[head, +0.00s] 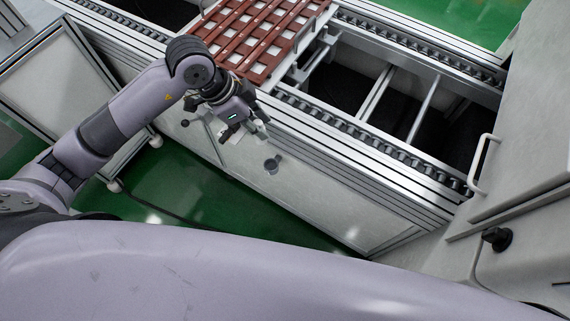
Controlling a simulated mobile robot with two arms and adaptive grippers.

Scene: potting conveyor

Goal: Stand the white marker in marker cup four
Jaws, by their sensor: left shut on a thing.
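My left gripper (245,133) hangs in front of the conveyor's side panel, below the red-brown tray. It is shut on a small pale thing, the white marker (236,136) as far as I can tell. Most of the marker is hidden by the fingers, so its tilt is unclear. A small dark grey cup (272,165) is on the side panel, a little below and to the right of the gripper and apart from it. No number can be read on it, and no other marker cup shows clearly. My right gripper is not in view.
The red-brown grid tray (262,36) with pale squares lies on the conveyor (375,137) behind the gripper. Conveyor rails run down to the right. A white cabinet with a handle (484,163) and a black knob (497,239) stands at the right. Green floor lies below.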

